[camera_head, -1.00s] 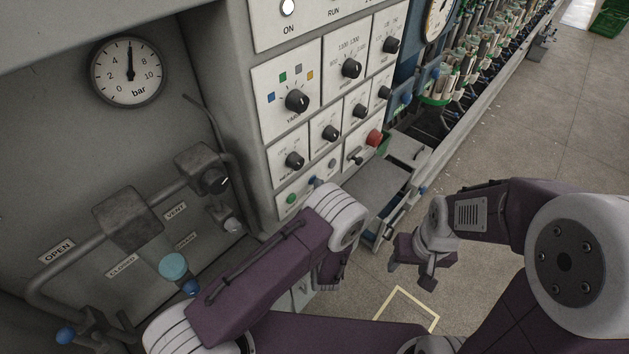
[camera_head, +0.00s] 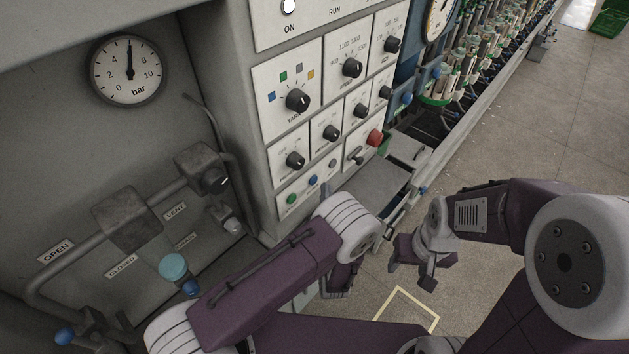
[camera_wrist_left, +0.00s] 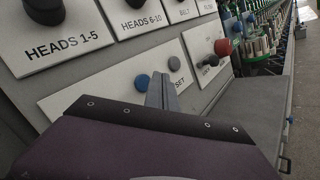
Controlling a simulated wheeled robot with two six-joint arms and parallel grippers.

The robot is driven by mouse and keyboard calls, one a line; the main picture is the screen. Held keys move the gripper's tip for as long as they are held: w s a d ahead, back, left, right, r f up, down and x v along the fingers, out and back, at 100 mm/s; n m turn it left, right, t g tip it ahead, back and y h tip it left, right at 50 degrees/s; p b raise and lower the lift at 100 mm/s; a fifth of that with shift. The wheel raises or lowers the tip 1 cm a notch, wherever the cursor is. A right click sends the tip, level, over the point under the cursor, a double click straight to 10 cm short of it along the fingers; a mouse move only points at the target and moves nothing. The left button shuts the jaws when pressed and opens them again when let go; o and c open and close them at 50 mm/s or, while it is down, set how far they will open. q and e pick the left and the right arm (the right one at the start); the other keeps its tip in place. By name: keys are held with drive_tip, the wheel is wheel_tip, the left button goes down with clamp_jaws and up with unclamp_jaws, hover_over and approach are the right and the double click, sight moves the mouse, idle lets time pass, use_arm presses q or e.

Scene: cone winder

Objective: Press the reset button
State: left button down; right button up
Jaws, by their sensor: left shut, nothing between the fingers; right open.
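The button panel (camera_head: 308,188) low on the machine front carries a green button (camera_head: 291,199), a blue button (camera_head: 313,180) and a grey button (camera_head: 332,163). In the left wrist view the grey button (camera_wrist_left: 173,64) sits above a partly covered label ending in "SET"; the blue button (camera_wrist_left: 142,82) is to its left. My left gripper (camera_wrist_left: 162,92) is shut and empty, its fingertips in front of the panel between the two buttons in the picture. Whether it touches the panel cannot be told. My right gripper (camera_head: 410,272) is open and empty above the floor.
Above the panel are several black knobs and a red button (camera_head: 375,138). A grey ledge (camera_head: 375,187) juts out to the right of the panel. Pipes and a pressure gauge (camera_head: 128,69) fill the recess at left.

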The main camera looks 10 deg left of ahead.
use_arm(q)
drive_tip(key=s+d, duration=0.2)
drive_tip(key=d, duration=0.1)
drive_tip(key=shift+s+d, duration=0.2)
drive_tip(key=shift+s, duration=0.05)
idle(0.7)
